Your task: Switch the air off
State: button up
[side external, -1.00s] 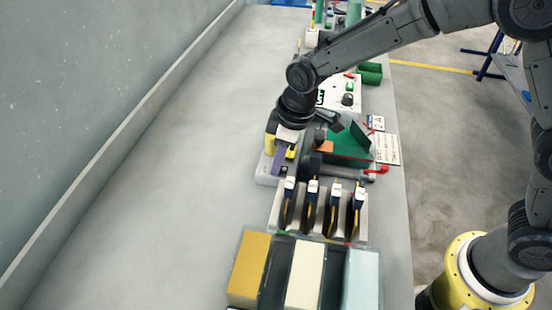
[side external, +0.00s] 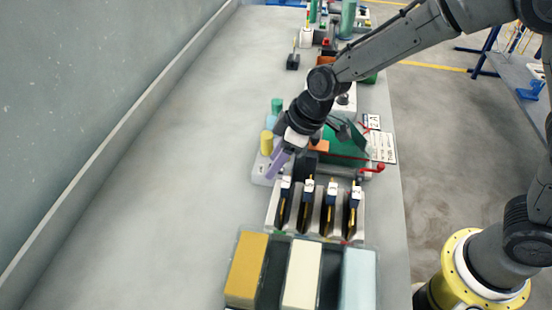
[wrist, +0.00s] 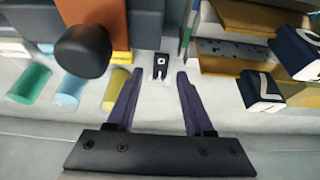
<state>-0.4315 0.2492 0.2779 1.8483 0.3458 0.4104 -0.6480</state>
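My gripper (wrist: 160,75) is open, with its two purple fingers apart and nothing held between them. In the side external view my gripper (side external: 278,162) is tilted, low over the left end of the pale fixture. In the wrist view a small black-and-white part (wrist: 160,67), perhaps a switch, shows between the fingertips; contact cannot be told. A round black knob (wrist: 83,50) is left of it on an orange-brown block. In the side external view a red-ended lever (side external: 379,168) is at the fixture's right end. I cannot tell which part controls the air.
Green (wrist: 29,83), blue (wrist: 69,91) and yellow (wrist: 117,90) cylinders stand close to the left finger. A rack with several dark, labelled clips (wrist: 262,90) is close on the right. The bench (side external: 160,200) left of the fixture is clear.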

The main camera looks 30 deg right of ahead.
jog(key=v, duration=1.4)
jog(key=s+d+r+m+t, duration=0.3)
jog(key=s+d+r, duration=0.35)
jog(key=d, duration=0.35)
jog(key=s+d+f+m+h, duration=0.1)
jog(key=s+d+f+m, duration=0.1)
jog(key=s, duration=0.5)
jog(key=s+d+f+m+h, duration=0.2)
jog(key=s+d+f+m, duration=0.1)
jog(key=s+d, duration=0.3)
jog(key=shift+s+d+f+m+g, duration=0.25)
jog(key=shift+s+m, duration=0.25)
jog(key=shift+s, duration=0.25)
